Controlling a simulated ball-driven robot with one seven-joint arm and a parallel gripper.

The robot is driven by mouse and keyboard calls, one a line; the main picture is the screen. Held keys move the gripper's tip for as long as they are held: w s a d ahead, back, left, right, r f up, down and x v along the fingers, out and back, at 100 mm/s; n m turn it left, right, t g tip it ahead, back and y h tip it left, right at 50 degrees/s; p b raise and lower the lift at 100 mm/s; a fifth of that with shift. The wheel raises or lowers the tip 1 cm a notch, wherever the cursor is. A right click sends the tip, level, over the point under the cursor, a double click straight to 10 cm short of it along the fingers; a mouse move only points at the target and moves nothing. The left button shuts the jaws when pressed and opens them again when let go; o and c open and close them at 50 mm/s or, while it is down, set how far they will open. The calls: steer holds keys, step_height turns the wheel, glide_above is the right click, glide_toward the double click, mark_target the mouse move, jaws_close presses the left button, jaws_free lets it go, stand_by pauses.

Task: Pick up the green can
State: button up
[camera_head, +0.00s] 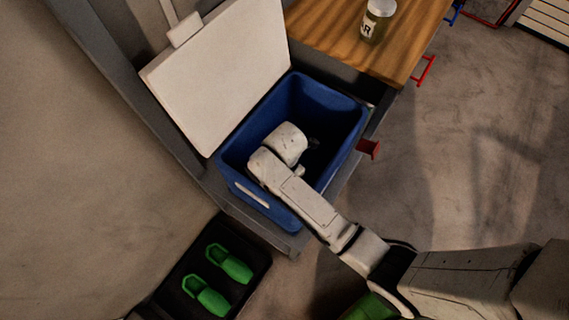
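A can (377,20) with an olive-green body, a pale top and a label with a dark letter stands upright on the wooden counter at the top of the view. It is the only can that I can make out. My gripper (312,144) is down inside the blue bin (343,108), well below and to the left of the can. Only a dark part of it shows past my white wrist. Its fingertips are lost in the dark bin, so I cannot tell whether they are open or hold anything.
A white lid or panel (222,72) leans behind the bin. The wooden counter (335,35) is otherwise clear. A red handle (368,148) sticks out beside the bin. Green shoes (229,264) lie on a dark tray at lower left. Another green thing (370,307) is partly hidden below my arm.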

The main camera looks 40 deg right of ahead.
steer(key=c, duration=1.1)
steer(key=shift+r, duration=0.1)
